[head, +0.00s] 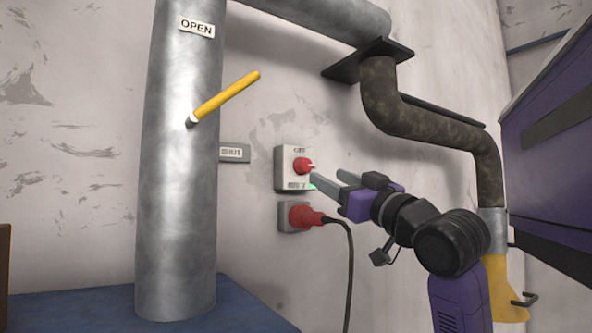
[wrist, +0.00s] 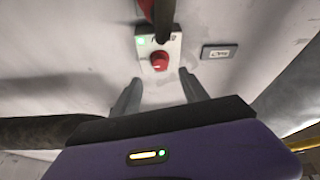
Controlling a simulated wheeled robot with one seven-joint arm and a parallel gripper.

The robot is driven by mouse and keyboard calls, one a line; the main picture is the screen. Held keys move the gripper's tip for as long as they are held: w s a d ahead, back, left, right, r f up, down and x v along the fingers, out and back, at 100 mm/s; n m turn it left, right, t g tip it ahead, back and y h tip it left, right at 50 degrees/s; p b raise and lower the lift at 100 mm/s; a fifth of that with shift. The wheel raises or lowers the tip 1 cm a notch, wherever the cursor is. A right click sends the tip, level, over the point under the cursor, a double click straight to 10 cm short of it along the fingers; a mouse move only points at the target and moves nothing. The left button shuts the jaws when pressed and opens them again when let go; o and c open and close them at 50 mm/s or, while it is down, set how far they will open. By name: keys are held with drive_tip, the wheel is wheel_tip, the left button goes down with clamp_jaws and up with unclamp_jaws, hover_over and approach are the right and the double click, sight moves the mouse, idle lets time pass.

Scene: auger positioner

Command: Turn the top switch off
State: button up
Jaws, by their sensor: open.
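The switch is a pale box (head: 283,169) on the wall with a red knob (head: 303,165), a label above the knob and one below. A green light shows at its lower right, partly behind my gripper. In the wrist view the box (wrist: 172,48) appears upside down, with its red knob (wrist: 160,62) and a lit green lamp (wrist: 142,41). My gripper (head: 328,178) is open and empty, in front of and to the right of the box. In the wrist view its two fingertips (wrist: 160,78) are spread on either side of the knob's line, apparently short of it.
Below the box, a red plug (head: 303,215) sits in a grey socket with a black cable (head: 350,265) hanging down. A small label plate (head: 235,153) is to the left. A metal pipe (head: 178,200) with a yellow lever (head: 228,96) stands further left. A dark bent pipe (head: 400,112) passes above right.

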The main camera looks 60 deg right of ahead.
sight(308, 168)
drive_tip(key=p+x, duration=0.2)
drive_tip(key=x, duration=0.4)
drive_tip(key=shift+w+d+p, duration=0.1)
drive_tip(key=shift+w+p, duration=0.2)
drive_tip(key=shift+p, duration=0.05)
drive_tip(key=shift+w+d+r, duration=0.15)
drive_tip(key=shift+w+d, duration=0.2)
drive_tip(key=shift+w, duration=0.2)
clamp_jaws()
